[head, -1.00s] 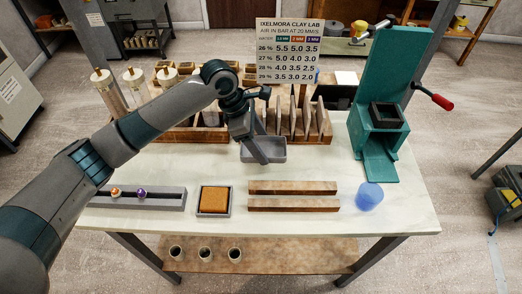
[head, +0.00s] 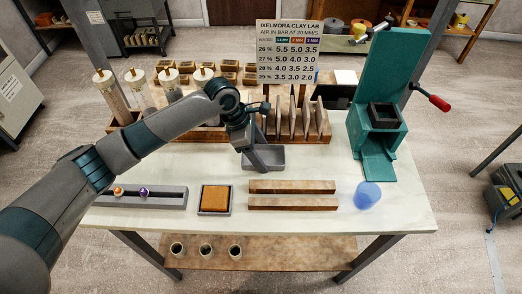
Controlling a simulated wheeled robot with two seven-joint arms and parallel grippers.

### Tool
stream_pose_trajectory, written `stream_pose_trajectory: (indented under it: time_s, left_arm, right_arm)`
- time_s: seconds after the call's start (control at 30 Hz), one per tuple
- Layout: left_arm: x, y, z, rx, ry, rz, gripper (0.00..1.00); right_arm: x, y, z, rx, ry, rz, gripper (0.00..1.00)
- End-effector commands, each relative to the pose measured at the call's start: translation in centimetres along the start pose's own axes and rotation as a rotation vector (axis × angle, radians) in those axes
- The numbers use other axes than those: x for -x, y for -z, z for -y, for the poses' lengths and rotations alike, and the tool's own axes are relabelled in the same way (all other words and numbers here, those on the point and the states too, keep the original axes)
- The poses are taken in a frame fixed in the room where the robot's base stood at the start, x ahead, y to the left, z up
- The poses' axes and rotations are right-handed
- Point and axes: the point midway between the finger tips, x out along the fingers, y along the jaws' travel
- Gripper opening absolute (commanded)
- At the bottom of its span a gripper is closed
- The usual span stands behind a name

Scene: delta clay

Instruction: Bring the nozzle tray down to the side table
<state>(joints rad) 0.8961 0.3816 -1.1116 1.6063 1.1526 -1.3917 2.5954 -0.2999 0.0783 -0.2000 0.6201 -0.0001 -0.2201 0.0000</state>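A long grey slotted tray (head: 172,203) lies at the front left of the worktable, holding an orange nozzle (head: 118,191) and a purple nozzle (head: 143,192). My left gripper (head: 258,164) points down at a small grey open tray (head: 278,165) in the middle of the table, in front of the wooden rack. Its fingers overlap the tray's left part; I cannot tell whether they touch or grip it, nor whether they are open. I cannot pick out a separate side table with certainty. My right gripper is not in view.
A brown sponge in a grey dish (head: 215,213), two wooden bars (head: 292,187) and a blue translucent cup (head: 367,195) lie along the front. A teal press (head: 385,130) stands right. Behind are a slotted rack (head: 318,138) and sign (head: 290,50). Below is a shelf (head: 290,255).

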Motion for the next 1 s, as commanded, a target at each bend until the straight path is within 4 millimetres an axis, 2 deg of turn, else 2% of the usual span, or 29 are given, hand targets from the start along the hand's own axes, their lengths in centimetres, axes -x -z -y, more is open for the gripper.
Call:
stream_pose_trajectory:
  time_s: [0.47, 0.57, 0.77, 1.0]
  left_arm:
    - [0.1, -0.1, 0.0, -0.001, -0.001, 0.0, 0.81]
    - [0.8, -0.1, -0.1, -0.001, -0.002, 0.001, 0.81]
    - [3.3, -0.1, -0.1, -0.002, -0.003, 0.001, 0.81]
    - [7.6, -0.1, -0.1, -0.001, -0.003, 0.001, 0.81]
  right_arm:
    - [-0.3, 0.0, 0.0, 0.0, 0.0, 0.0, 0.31]
    - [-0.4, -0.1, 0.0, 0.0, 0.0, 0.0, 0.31]
    - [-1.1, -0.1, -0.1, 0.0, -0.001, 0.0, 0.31]
    - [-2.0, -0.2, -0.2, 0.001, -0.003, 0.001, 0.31]
